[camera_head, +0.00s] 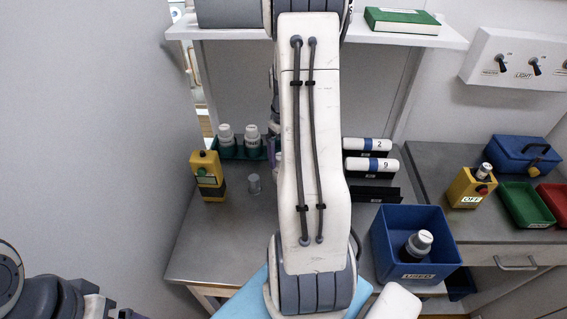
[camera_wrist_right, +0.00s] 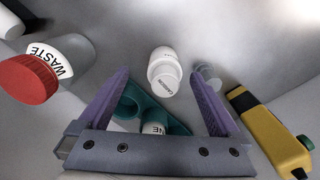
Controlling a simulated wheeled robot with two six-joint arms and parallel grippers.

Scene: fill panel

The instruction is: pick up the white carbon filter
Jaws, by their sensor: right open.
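The white carbon filter (camera_wrist_right: 164,72), a white cylinder with "CARBON" on its face, is in the right wrist view, beyond the green rack (camera_wrist_right: 178,122). My right gripper (camera_wrist_right: 162,90) is open, and the filter shows between its two purple fingers, apart from both. Another white cylinder (camera_wrist_right: 153,128) sits in the rack, partly hidden by the gripper body. In the head view my right arm hides most of this area; two white cylinders (camera_head: 225,135) (camera_head: 251,138) stand in the green rack (camera_head: 238,154). Part of my left arm shows at the lower left; its jaws are unclear.
A small clear cup (camera_head: 254,183) and a yellow device (camera_head: 208,176) stand on the left of the bench. A red-capped WASTE bottle (camera_wrist_right: 28,80) is left of the fingers in the wrist view. A blue bin (camera_head: 410,222) holding a cylinder (camera_head: 418,244) stands right of my arm.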

